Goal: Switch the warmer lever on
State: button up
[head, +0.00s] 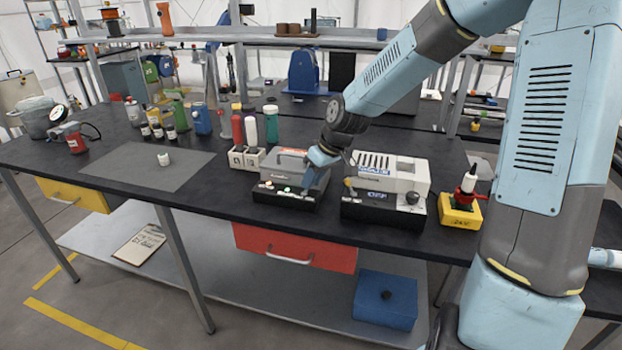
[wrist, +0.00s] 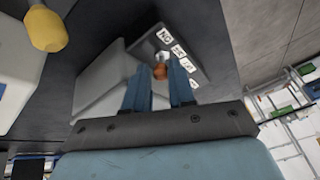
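Two appliances stand on the black bench in the head view. The left one (head: 288,166) is grey with a red label and a dark base with small buttons. The right one is a white slotted box (head: 390,172) on a black base, with a tan-knobbed lever (head: 349,171) at its left side. My gripper (head: 316,166) is low at the left appliance's right side. In the wrist view, my gripper (wrist: 158,76) has its fingers apart on either side of an orange lever knob (wrist: 160,71). Contact with it cannot be told. I cannot tell for certain which appliance is the warmer.
A yellow knob (wrist: 47,28) shows at the wrist view's upper left. A rack (head: 246,158) and bottles stand left of the appliances. A yellow holder (head: 460,210) with a red part stands to the right. A grey mat (head: 195,172) with a small white piece leaves free room.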

grip_shut()
jog(key=shift+d+f+y, duration=0.1)
jog(key=shift+d+y, duration=0.2)
jog(key=shift+y, duration=0.1)
dwell(0.5)
jog(key=shift+o, duration=0.5)
grip_release()
jog(key=v, duration=1.3)
jog(key=shift+s+d, duration=0.2)
jog(key=shift+r, duration=0.2)
jog(key=shift+s, duration=0.1)
